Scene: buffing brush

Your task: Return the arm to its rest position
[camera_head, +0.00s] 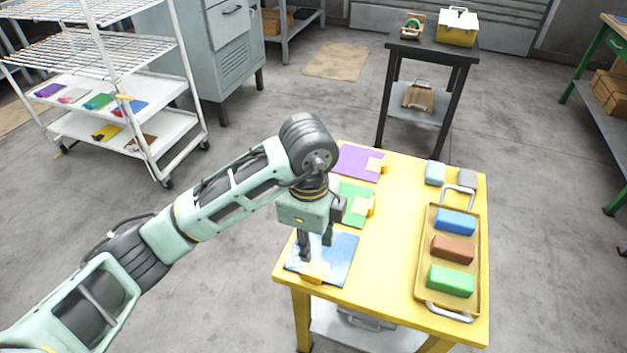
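My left arm reaches in from the left and bends down over the left side of the yellow table (395,260). My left gripper (316,247) points down above the blue sheet (337,262), close to it. Its two fingers are apart and I see nothing between them. Whether the fingertips touch the sheet is hard to tell. The gripper body hides part of the green sheet (354,208) behind it. My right gripper is not in view.
A tray (424,250) on the table's right holds a blue block (456,222), a brown block (453,249) and a green block (450,280). A purple sheet (354,162) lies at the back left. A white wire shelf (125,85) stands left; a dark stand (432,52) stands behind.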

